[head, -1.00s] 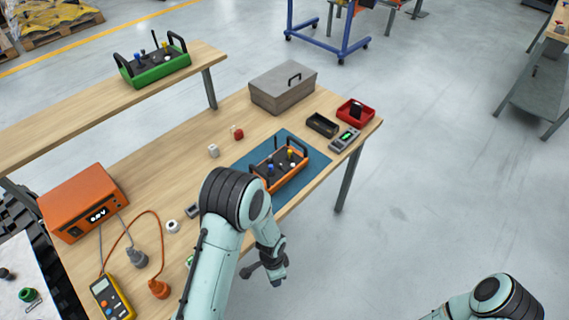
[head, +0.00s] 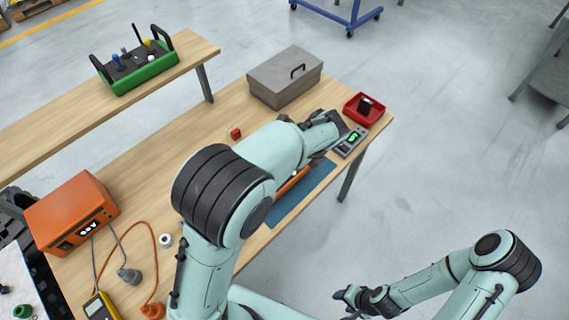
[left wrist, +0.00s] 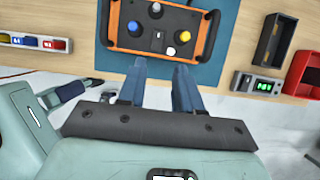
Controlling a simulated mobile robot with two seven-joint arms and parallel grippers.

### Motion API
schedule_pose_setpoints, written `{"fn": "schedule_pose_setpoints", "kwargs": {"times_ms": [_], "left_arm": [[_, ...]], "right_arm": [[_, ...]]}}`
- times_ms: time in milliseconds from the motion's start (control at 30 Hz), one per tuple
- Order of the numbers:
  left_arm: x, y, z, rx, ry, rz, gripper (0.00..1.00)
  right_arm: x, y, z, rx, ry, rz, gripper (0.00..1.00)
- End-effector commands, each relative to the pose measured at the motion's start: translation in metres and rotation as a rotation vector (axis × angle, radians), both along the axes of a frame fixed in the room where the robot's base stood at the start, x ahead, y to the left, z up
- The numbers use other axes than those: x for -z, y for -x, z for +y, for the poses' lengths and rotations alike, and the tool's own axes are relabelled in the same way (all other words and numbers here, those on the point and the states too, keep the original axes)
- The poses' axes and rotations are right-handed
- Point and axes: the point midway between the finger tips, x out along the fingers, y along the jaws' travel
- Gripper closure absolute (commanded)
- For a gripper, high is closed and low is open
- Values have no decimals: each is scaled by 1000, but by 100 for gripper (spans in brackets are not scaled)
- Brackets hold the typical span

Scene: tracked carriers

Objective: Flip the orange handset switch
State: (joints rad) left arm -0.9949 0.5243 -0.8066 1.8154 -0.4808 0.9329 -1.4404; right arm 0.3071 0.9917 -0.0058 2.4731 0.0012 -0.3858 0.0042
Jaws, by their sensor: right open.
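The orange handset (left wrist: 205,30) lies on a blue mat (left wrist: 228,62) in the left wrist view. Its dark top carries a blue knob (left wrist: 135,32), a yellow knob (left wrist: 184,37) and pale controls; which one is the switch I cannot tell. In the head view my left arm hides most of the handset, leaving an orange strip (head: 292,184). My left gripper (left wrist: 161,72) is open and empty, its fingertips by the handset's near edge; contact is unclear. My right gripper (head: 362,301) is open, off the table at the lower right.
A green handset (head: 140,74) stands on the raised shelf. A grey lidded box (head: 282,82), a red tray (head: 358,104) and a meter with a green display (head: 347,146) are near the mat. An orange power supply (head: 70,212) with cables occupies the left side.

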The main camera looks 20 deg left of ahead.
Motion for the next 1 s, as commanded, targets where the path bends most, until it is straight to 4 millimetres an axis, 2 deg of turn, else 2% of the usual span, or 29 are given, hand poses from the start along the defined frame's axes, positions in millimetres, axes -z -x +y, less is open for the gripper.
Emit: {"fn": "schedule_pose_setpoints", "kwargs": {"times_ms": [300, 500, 700, 1000], "left_arm": [[62, -7, 23, -5, -4, 8, 66], [95, -13, 37, -4, -4, 5, 66], [113, -17, 43, -2, -1, 2, 66], [116, -18, 44, -1, 1, 1, 66]], "right_arm": [[8, 9, 0, 1, 0, 10, 49], [11, 11, 0, 0, 0, 12, 49], [12, 12, 0, 0, 0, 13, 49], [12, 12, 0, 0, 0, 13, 49]]}}
